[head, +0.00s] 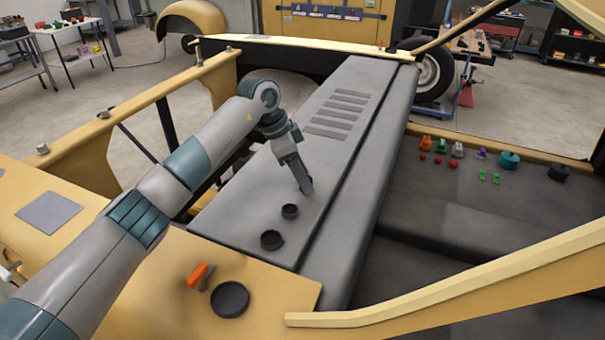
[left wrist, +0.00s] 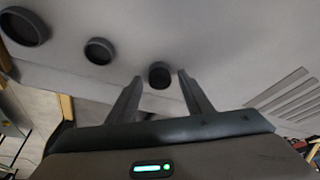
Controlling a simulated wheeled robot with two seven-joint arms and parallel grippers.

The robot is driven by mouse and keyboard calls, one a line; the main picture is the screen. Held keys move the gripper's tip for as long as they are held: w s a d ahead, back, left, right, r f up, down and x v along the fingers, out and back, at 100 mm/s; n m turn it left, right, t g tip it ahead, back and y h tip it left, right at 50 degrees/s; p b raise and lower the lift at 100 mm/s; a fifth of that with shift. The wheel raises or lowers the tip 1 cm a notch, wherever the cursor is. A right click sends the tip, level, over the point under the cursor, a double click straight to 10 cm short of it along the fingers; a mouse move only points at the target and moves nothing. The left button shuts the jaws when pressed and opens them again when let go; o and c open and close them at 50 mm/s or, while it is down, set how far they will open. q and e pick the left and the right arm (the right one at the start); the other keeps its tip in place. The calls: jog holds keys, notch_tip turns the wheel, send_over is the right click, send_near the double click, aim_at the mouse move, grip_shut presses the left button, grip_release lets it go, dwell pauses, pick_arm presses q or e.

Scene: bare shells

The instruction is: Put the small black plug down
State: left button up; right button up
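The small black plug (left wrist: 159,70) sits at the grey panel (left wrist: 225,50), between the fingertips of my left gripper (left wrist: 161,78) in the left wrist view. The fingers are spread, with a visible gap on each side of the plug. In the head view my left gripper (head: 306,189) points down at the grey panel (head: 250,190) and hides this plug. Two other round black pieces lie in a row on the panel, a medium one (head: 290,211) and a bigger one (head: 271,240). My right gripper is not in view.
A large black disc (head: 230,300) and an orange-handled item (head: 197,274) lie on the yellow front panel. Slots (head: 337,112) mark the grey panel further back. Small coloured parts, a teal cylinder (head: 509,160) and a black cylinder (head: 559,172) stand at the right.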

pick_arm(q)
jog(key=shift+r, duration=0.15)
jog(key=shift+r, duration=0.2)
jog(key=shift+a+r, duration=0.15)
jog(key=shift+r, duration=0.05)
jog(key=b+v, duration=0.5)
jog(key=v, duration=0.6)
jog(key=shift+r, duration=0.25)
jog(key=shift+s+f, duration=0.1)
jog(key=shift+s, duration=0.05)
